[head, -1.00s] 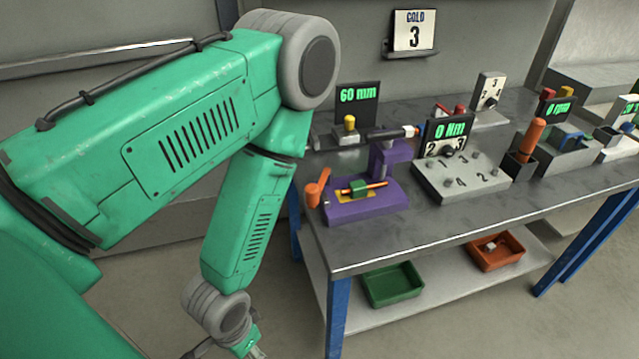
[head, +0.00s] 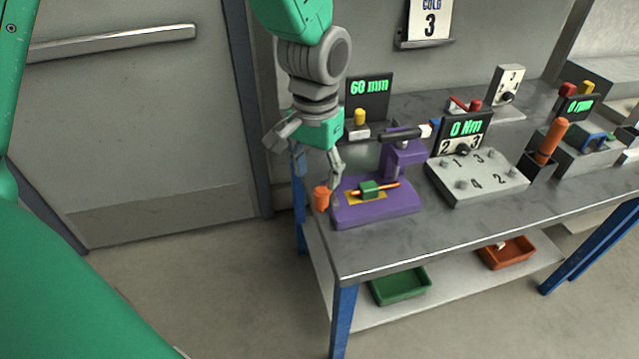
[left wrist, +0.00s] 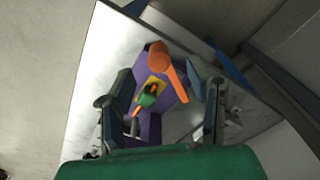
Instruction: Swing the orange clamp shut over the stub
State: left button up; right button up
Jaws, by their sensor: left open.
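The orange clamp (head: 321,198) is at the left end of the purple fixture (head: 395,208), its head standing at the fixture's near left edge. In the left wrist view its round head and arm (left wrist: 173,82) lie between my fingers, beside the green block. The green block (head: 369,188) sits on a yellow patch of the fixture, with an orange rod (head: 386,185) sticking out of it. I cannot tell for sure which part is the stub. My right gripper is not in view.
A purple post with a dark horizontal bar (head: 402,134) stands behind the fixture. A 60 mm display (head: 369,88) and a yellow knob (head: 360,117) are behind. A grey numbered block (head: 476,180) stands to the right. The table's front strip (head: 400,250) is clear.

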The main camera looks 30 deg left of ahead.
aim_at(320, 189)
pick_arm(q)
notch_tip(320, 189, up, 7)
jog(key=w, duration=0.1)
notch_tip(320, 189, down, 13)
jog(key=shift+r+b, duration=0.2)
jog(key=shift+b, duration=0.85)
jog(key=shift+d+f, duration=0.1)
jog(key=shift+f, duration=0.35)
jog(key=shift+d, duration=0.15)
grip_shut()
